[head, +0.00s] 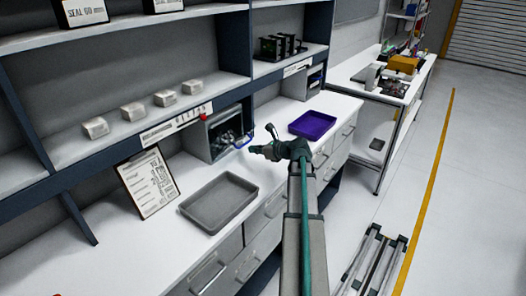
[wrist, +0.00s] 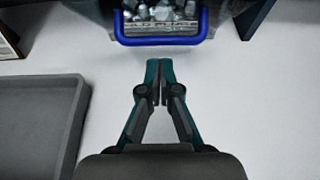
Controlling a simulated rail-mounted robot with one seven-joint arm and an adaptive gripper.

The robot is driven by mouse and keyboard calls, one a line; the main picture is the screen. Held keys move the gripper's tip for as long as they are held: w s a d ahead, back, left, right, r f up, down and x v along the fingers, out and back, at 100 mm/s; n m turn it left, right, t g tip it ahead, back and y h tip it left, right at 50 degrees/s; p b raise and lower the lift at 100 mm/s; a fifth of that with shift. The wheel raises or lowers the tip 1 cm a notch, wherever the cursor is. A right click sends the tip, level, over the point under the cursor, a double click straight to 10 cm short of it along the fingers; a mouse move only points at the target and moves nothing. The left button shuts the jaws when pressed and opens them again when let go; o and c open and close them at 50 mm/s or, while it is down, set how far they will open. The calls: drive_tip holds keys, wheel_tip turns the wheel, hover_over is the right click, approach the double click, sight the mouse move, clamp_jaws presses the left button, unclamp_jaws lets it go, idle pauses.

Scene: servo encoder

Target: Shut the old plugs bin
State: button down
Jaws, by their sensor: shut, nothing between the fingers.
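The bin (head: 224,143) sits in a grey housing under the shelf, its front sticking out and its blue handle (head: 244,140) facing me. In the wrist view the blue handle (wrist: 160,41) spans the bin's front, and silvery metal plugs (wrist: 160,12) show behind it. I cannot read a label that names the bin. My gripper (head: 252,149) is shut and empty just in front of the handle. In the wrist view my gripper (wrist: 160,66) points at the middle of the handle, with what looks like a small gap.
A grey tray (head: 219,203) lies on the counter, left of my gripper. A clipboard (head: 148,183) leans at the back left. A purple tray (head: 312,124) lies to the right. The shelf edge overhangs the bin. The white counter is bare around the bin's front.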

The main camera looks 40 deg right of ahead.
sight(239, 139)
drive_tip(key=shift+w+a+r, duration=0.1)
drive_tip(key=shift+w+r, duration=0.2)
drive_tip(key=shift+w, duration=0.35)
drive_tip(key=shift+w+a+r+p, duration=0.1)
drive_tip(key=shift+w+r+p, duration=0.5)
drive_tip(key=shift+r+p, duration=0.35)
idle(0.4)
drive_tip(key=shift+w+r+p, duration=0.35)
drive_tip(key=shift+r+p, duration=0.05)
drive_tip(key=shift+r, duration=0.05)
drive_tip(key=shift+w+a+r+p, duration=0.25)
drive_tip(key=shift+w+r+p, duration=0.55)
drive_tip(key=shift+w+r, duration=0.1)
drive_tip(key=shift+w+a+r+p, duration=0.1)
drive_tip(key=shift+w+r+p, duration=0.25)
drive_tip(key=shift+w, duration=0.2)
drive_tip(key=shift+w+a+r+p, duration=0.1)
drive_tip(key=shift+w+r+p, duration=0.25)
drive_tip(key=shift+w, duration=0.2)
drive_tip(key=shift+w+a+r+p, duration=0.15)
drive_tip(key=shift+w+r+p, duration=0.05)
drive_tip(key=shift+w, duration=0.3)
drive_tip(key=shift+w+a+r+p, duration=0.1)
drive_tip(key=shift+w+r+p, duration=0.1)
drive_tip(key=shift+w, duration=0.3)
drive_tip(key=shift+s, duration=0.1)
